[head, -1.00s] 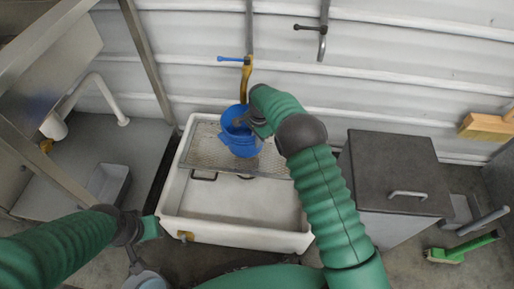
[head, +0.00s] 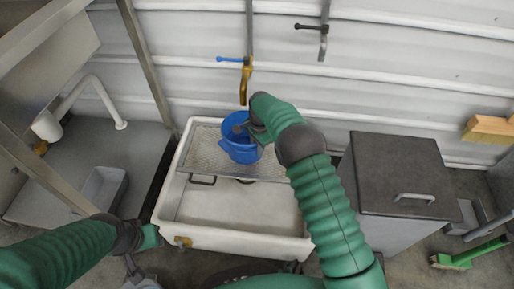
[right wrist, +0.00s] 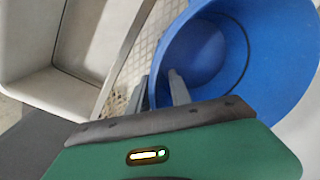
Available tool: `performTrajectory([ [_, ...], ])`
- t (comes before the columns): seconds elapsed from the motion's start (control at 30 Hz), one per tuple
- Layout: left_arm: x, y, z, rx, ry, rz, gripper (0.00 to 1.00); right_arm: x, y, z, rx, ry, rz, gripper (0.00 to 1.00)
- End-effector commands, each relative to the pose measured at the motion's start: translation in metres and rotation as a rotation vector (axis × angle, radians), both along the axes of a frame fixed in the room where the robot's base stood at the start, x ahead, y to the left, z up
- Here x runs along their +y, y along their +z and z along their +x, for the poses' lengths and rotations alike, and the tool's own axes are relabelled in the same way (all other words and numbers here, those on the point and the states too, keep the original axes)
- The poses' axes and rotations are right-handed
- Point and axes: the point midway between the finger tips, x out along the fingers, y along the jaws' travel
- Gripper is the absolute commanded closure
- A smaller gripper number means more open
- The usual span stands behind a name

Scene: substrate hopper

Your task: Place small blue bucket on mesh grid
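The small blue bucket (head: 240,152) stands upright on the mesh grid (head: 203,157), towards its back middle. The grid lies across the back part of a white basin. My right gripper (head: 242,127) is at the bucket's rim. In the right wrist view, the gripper's two fingers (right wrist: 159,85) stand apart with a gap, one inside the blue bucket (right wrist: 265,60) and one outside its wall. The mesh grid (right wrist: 145,45) shows beside the bucket. My left gripper (head: 150,238) is low at the left, by the basin's front left corner; its fingers cannot be made out.
The white basin (head: 235,237) is empty in front of the grid. A brass tap with a blue handle (head: 246,80) hangs just above and behind the bucket. A dark-lidded bin (head: 395,165) stands right of the basin. A green brush (head: 468,254) lies on the floor at right.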

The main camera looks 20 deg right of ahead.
Motion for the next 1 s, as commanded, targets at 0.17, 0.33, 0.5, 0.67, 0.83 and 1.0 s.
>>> performTrajectory([
  [0.17, 0.000, 0.007, 0.000, 0.000, 0.000, 0.000, 0.64, 0.000, 0.013, 0.000, -0.001, 0.000, -0.001, 0.75],
  [0.33, 0.000, 0.034, 0.000, 0.000, 0.000, 0.000, 0.64, -0.001, 0.057, -0.003, -0.004, 0.000, 0.001, 0.75],
  [0.5, 0.000, 0.056, 0.000, 0.000, 0.000, 0.000, 0.64, -0.002, 0.099, -0.007, -0.002, 0.000, 0.001, 0.75],
  [0.67, 0.000, 0.065, 0.000, 0.000, 0.000, 0.000, 0.64, -0.003, 0.119, -0.009, 0.000, 0.000, 0.000, 0.75],
  [0.83, 0.000, 0.065, 0.000, 0.000, 0.000, 0.000, 0.64, -0.007, 0.132, -0.020, -0.010, 0.057, -0.005, 0.75],
  [1.0, 0.000, 0.064, 0.000, 0.000, 0.000, 0.000, 0.64, -0.017, 0.162, -0.070, -0.053, 0.294, -0.034, 0.75],
])
